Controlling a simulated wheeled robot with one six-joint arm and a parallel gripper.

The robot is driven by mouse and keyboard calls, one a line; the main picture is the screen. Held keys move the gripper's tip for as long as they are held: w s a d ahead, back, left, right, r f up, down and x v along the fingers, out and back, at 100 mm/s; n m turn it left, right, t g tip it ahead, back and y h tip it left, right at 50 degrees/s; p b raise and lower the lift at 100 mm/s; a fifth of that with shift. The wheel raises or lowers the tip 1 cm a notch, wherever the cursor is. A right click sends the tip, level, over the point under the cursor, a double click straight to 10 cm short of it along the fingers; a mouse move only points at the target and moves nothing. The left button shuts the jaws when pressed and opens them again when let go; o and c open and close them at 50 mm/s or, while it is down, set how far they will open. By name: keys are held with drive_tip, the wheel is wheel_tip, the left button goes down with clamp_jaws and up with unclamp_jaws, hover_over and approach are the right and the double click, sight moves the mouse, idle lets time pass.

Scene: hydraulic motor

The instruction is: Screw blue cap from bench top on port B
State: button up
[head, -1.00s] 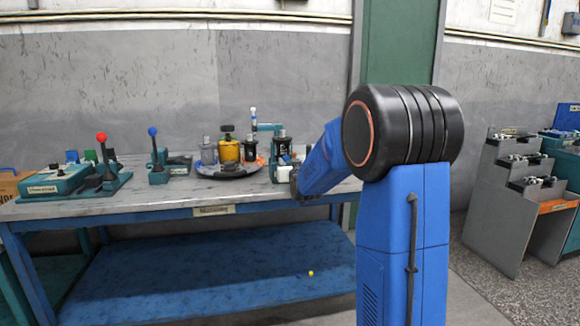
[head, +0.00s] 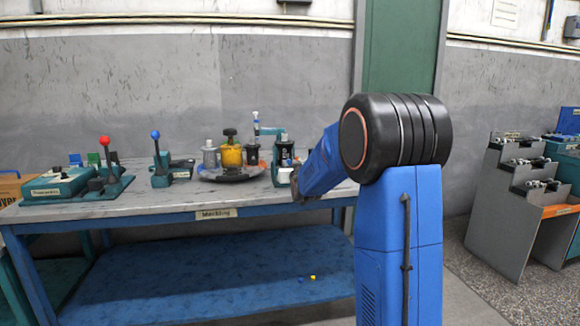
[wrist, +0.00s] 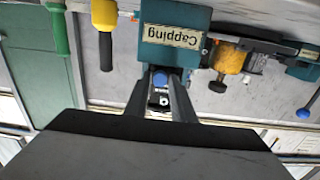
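My gripper (wrist: 160,85) is at the teal fixture marked Capping (wrist: 172,37) at the right end of the bench. Its two fingers stand apart in the wrist view. A blue round thing (wrist: 160,77) shows between the fingertips, with a dark and white part below it; I cannot tell whether the fingers touch it. In the head view the arm partly hides the fixture (head: 284,150), and the gripper is small there. A tiny blue piece (head: 300,279) lies on the blue lower shelf (head: 190,272). I cannot make out a port B marking.
A dark round tray (head: 228,175) with a yellow and several dark containers stands left of the fixture. Teal lever units (head: 160,172) stand farther left. A grey stepped rack (head: 515,200) stands at right.

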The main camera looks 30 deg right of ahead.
clamp_jaws()
drive_tip(key=shift+m, duration=0.9)
drive_tip(key=shift+o, duration=1.3)
unclamp_jaws()
